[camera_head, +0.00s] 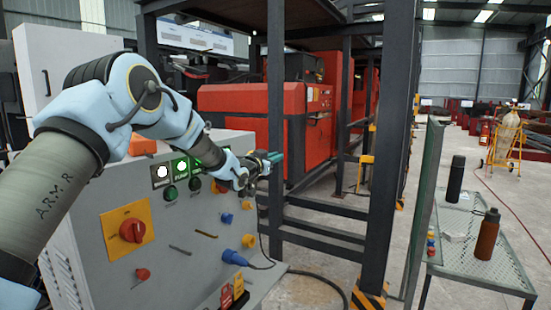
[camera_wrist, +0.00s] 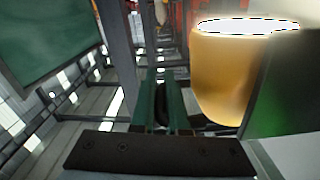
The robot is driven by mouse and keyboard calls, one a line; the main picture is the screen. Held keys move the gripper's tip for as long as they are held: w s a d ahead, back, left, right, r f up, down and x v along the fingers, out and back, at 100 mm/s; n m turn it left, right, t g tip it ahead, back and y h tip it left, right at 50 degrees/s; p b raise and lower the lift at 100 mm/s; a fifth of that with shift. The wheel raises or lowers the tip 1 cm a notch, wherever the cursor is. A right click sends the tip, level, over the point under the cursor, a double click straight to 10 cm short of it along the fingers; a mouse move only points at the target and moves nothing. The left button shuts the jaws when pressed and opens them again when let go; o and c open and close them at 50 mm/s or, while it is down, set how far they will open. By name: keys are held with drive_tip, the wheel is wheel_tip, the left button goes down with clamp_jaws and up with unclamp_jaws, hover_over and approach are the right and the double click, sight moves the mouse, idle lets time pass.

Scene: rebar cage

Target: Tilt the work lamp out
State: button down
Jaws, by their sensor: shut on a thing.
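My gripper (camera_head: 273,158) is at the right edge of the grey control cabinet's top, its teal fingers pointing right. In the wrist view my gripper (camera_wrist: 160,108) has its two green fingers closed on a narrow dark piece (camera_wrist: 161,103), which looks like part of the work lamp. Right beside the fingers, an orange-yellow cup-shaped body with a glowing white face looks like the head of the work lamp (camera_wrist: 225,80). In the head view I cannot make out the lamp; my wrist and fingers cover that spot.
The control cabinet (camera_head: 185,255) has lit buttons, a red rotary switch (camera_head: 132,230) and blue plugs with a cable. A mesh table (camera_head: 480,262) with bottles is at the right.

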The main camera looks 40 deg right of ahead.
drive_tip(key=shift+w+r+n, duration=0.1)
drive_tip(key=shift+n, duration=0.2)
drive_tip(key=shift+w+a+r+n+b, duration=0.25)
drive_tip(key=shift+w+r+n, duration=0.45)
drive_tip(key=shift+n, duration=1.05)
drive_tip(key=shift+w+a+r+n+b, duration=0.1)
drive_tip(key=shift+w+r+n+b, duration=0.5)
drive_tip(key=shift+n, duration=1.1)
drive_tip(key=shift+w+a+r+n, duration=0.15)
drive_tip(key=shift+w+r+n, duration=0.3)
drive_tip(key=shift+r+n, duration=0.9)
drive_tip(key=shift+f+n, duration=0.45)
drive_tip(key=shift+n, duration=0.15)
drive_tip(key=c, duration=1.2)
unclamp_jaws()
drive_tip(key=shift+a, duration=0.1)
